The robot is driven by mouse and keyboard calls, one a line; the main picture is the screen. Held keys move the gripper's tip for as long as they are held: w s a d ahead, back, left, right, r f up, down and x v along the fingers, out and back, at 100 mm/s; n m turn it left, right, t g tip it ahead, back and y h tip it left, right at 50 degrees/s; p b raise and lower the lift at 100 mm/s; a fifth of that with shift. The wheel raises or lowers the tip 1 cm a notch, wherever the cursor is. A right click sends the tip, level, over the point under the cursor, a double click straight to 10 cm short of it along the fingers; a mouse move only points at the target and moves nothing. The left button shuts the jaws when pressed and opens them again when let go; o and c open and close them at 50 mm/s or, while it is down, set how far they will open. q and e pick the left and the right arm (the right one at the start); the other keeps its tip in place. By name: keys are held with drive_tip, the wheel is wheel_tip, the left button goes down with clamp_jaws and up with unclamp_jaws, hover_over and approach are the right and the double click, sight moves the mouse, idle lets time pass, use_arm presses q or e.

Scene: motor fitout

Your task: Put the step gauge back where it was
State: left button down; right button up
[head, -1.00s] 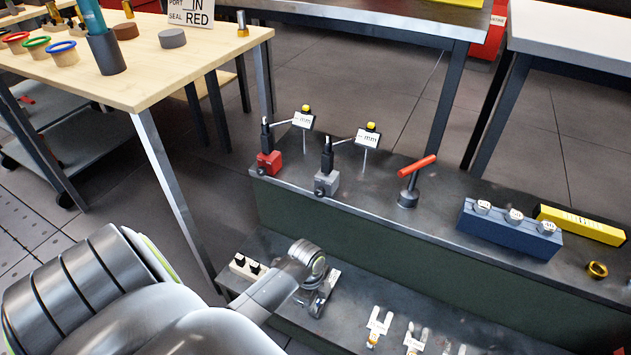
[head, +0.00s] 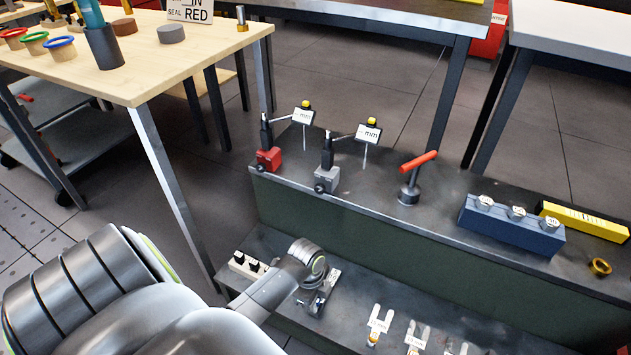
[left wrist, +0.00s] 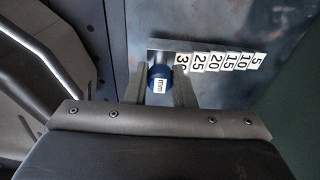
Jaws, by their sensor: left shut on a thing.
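The step gauge (left wrist: 228,62) shows in the left wrist view as a row of white number plates from 5 up to about 30, with a blue round grip (left wrist: 160,76) marked "mm" at its left end. My left gripper (left wrist: 160,92) is shut on the blue grip, one finger on each side. In the head view my left gripper (head: 318,302) is low over the lower shelf (head: 352,312), and the gauge is mostly hidden behind it. I cannot tell whether the gauge touches the shelf. My right gripper is not in view.
A raised ledge behind holds a red gauge stand (head: 268,159), a grey gauge stand (head: 327,178), a red-handled tool (head: 409,190), a blue block (head: 500,226) and a yellow bar (head: 590,221). A white block with black knobs (head: 246,264) sits left of the gripper; forked pieces (head: 380,320) sit right.

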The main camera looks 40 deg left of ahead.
use_arm(q)
drive_tip(key=shift+f+b, duration=0.3)
drive_tip(key=shift+f, duration=0.3)
idle(0.5)
drive_tip(key=c, duration=1.3)
unclamp_jaws()
drive_tip(key=shift+o, duration=0.8)
